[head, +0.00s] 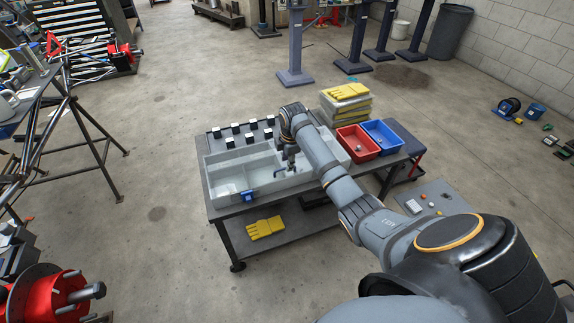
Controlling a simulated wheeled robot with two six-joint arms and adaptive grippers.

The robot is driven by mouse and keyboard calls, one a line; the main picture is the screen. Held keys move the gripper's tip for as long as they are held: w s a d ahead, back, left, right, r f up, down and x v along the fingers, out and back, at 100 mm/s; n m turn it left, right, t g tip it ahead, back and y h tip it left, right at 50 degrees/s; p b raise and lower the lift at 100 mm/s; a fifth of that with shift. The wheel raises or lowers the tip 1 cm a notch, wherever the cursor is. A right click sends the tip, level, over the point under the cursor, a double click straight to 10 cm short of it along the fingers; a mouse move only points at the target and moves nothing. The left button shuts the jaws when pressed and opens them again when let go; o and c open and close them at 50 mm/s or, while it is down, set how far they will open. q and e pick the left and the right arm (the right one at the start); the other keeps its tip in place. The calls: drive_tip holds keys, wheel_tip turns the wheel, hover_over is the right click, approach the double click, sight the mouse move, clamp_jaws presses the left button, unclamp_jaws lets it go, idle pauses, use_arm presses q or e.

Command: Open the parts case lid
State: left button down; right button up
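The parts case (222,191) is a long, pale grey box with compartments, on the near side of a dark work table. Its inside shows from above; I cannot tell whether a clear lid covers it. A blue latch-like piece (248,196) is on its near edge. My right arm reaches in from the lower right across the right part of the case and hides some of it. My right gripper (284,171) points down at the middle of the case; its small dark fingers are too small to tell open from shut, or touching from apart. My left gripper is out of view.
Several dark blocks with white tops (228,142) stand behind the case. A red bin (357,144) and a blue bin (383,136) are at the table's right.

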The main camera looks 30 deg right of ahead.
drive_tip(key=shift+w+f, duration=0.2)
drive_tip(key=shift+f, duration=0.9)
clamp_jaws()
